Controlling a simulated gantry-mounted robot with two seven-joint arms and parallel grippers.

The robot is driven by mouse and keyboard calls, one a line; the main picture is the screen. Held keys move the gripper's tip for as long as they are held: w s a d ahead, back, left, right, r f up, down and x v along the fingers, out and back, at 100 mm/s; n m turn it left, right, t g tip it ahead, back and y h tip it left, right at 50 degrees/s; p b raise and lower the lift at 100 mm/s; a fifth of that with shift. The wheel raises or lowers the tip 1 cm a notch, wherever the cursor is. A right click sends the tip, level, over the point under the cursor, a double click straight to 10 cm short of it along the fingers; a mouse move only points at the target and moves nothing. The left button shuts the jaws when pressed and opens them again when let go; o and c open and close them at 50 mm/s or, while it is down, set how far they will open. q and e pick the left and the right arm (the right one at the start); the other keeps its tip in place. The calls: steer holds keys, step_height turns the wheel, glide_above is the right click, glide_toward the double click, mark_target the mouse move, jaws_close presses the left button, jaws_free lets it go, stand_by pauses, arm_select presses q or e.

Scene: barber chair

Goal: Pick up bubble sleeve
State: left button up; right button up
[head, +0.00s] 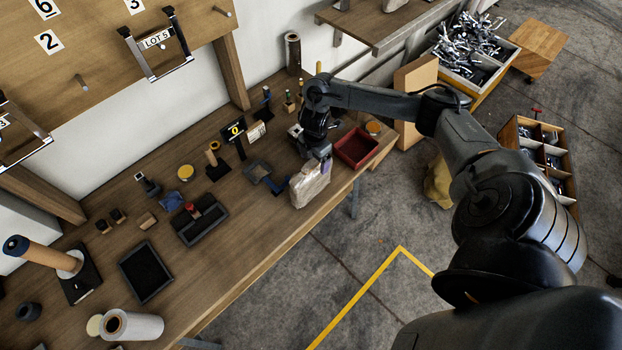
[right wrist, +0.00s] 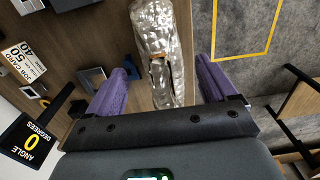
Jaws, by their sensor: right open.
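The bubble sleeve (head: 309,187) is a crinkled, translucent pale pouch near the front edge of the wooden workbench. My right gripper (head: 322,160) is at its upper right side in the head view and partly covers it. In the right wrist view the bubble sleeve (right wrist: 160,52) shows as a shiny upright strip with a brown patch. It lies between the two purple fingers of my open right gripper (right wrist: 165,88), with a gap on each side. I cannot tell how far the fingertips reach along it. My left gripper is not in view.
A red tray (head: 357,148) stands just right of the sleeve. A small grey frame (head: 257,171) and an angle display (head: 235,130) stand to its left. The workbench (head: 265,225) ends just in front of the sleeve. Further left are a black tray (head: 146,272) and a white roll (head: 135,326).

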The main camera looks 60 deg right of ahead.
steer(key=shift+s+f, duration=0.1)
steer(key=shift+f, duration=2)
steer(key=c, duration=1.3)
